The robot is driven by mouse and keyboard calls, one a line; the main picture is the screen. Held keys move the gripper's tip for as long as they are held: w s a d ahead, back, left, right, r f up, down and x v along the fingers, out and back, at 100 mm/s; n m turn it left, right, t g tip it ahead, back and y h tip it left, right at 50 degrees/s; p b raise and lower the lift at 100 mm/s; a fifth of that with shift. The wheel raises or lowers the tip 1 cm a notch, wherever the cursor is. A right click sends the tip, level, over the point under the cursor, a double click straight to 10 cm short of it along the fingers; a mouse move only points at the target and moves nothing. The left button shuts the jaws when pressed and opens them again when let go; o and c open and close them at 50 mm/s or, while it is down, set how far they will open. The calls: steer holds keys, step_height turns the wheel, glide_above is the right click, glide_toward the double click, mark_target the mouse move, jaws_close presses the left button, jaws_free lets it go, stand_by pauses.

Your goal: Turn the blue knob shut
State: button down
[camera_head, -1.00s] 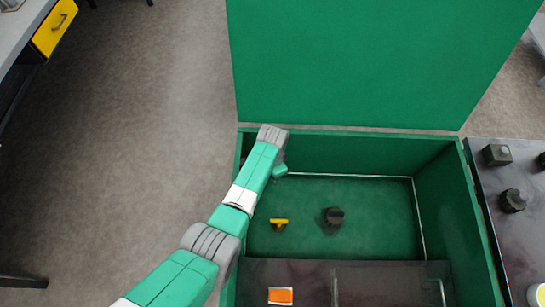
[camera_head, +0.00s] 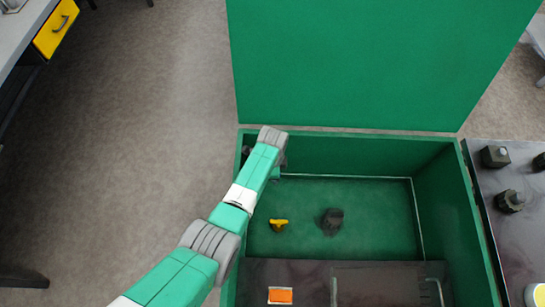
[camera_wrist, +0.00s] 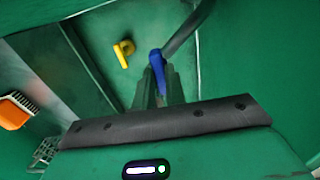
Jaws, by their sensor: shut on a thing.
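The blue knob (camera_wrist: 157,60) shows between the fingertips of my gripper (camera_wrist: 157,78) in the wrist view. The fingers are shut on it, and they hide its lower part. In the head view my gripper is mostly hidden behind my own wrist, at the left inner wall of the open green box (camera_head: 465,225). The blue knob cannot be made out there.
A yellow handle (camera_head: 279,224) and a dark knob (camera_head: 332,221) stand on the box floor; the yellow one also shows in the wrist view (camera_wrist: 123,52). A dark pipe (camera_wrist: 188,28) runs close by the blue knob. The raised green lid (camera_head: 375,65) stands behind.

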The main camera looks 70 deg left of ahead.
stand_by(0.4)
steer(key=c, duration=1.4)
jaws_free()
steer(key=shift+c, duration=0.2)
step_height(320, 180, up, 8)
steer(key=p, duration=0.3)
steer(key=shift+f, duration=0.1)
